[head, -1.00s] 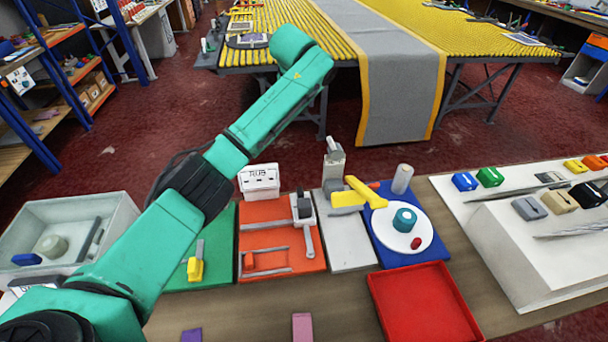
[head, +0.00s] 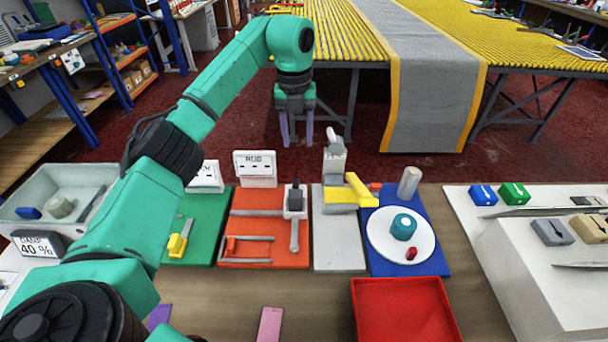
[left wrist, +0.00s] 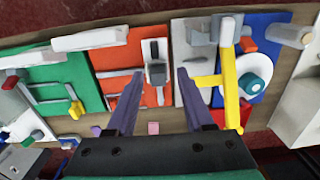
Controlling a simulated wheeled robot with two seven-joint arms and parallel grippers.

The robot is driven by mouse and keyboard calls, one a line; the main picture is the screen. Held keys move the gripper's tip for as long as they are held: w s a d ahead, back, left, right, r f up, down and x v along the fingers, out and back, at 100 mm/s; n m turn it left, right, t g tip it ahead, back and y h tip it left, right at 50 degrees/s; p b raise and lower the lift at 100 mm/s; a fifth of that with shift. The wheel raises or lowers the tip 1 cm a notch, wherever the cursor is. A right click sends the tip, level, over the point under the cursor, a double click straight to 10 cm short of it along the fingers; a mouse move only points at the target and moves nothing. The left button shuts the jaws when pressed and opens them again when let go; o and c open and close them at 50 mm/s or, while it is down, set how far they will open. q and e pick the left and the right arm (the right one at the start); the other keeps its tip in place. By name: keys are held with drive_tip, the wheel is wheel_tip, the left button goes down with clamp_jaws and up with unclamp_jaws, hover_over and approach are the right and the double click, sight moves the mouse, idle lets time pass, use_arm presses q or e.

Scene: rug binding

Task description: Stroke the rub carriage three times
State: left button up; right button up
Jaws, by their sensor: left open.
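The orange board (head: 262,227) on the bench has a sign reading RUB behind it. The rub carriage (head: 295,200), a pale block with a dark upright grip, sits at the board's right side by the rails. It also shows in the left wrist view (left wrist: 156,72). My left gripper (head: 297,143) points down with its two purple fingers apart and empty. In the head view it appears above the carriage and clear of it. In the left wrist view the fingertips (left wrist: 160,72) appear on either side of the dark grip, with nothing between them touching. My right gripper is not in view.
The RUB sign (head: 255,168) stands at the board's back edge. A grey plate with a yellow-handled press (head: 348,193) stands close on the right, and a green board (head: 192,243) on the left. A red tray (head: 403,312) lies in front.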

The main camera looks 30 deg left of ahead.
sight(295, 182)
use_arm(q)
drive_tip(key=f+p, duration=0.1)
drive_tip(key=f, duration=0.4)
drive_tip(key=f+p, duration=0.1)
drive_tip(key=f, duration=0.8)
drive_tip(key=shift+s+a+f+p, duration=0.3)
drive_tip(key=shift+s+p, duration=0.05)
drive_tip(key=shift+p, duration=0.05)
clamp_jaws()
drive_tip(key=shift+r, duration=0.1)
idle(0.4)
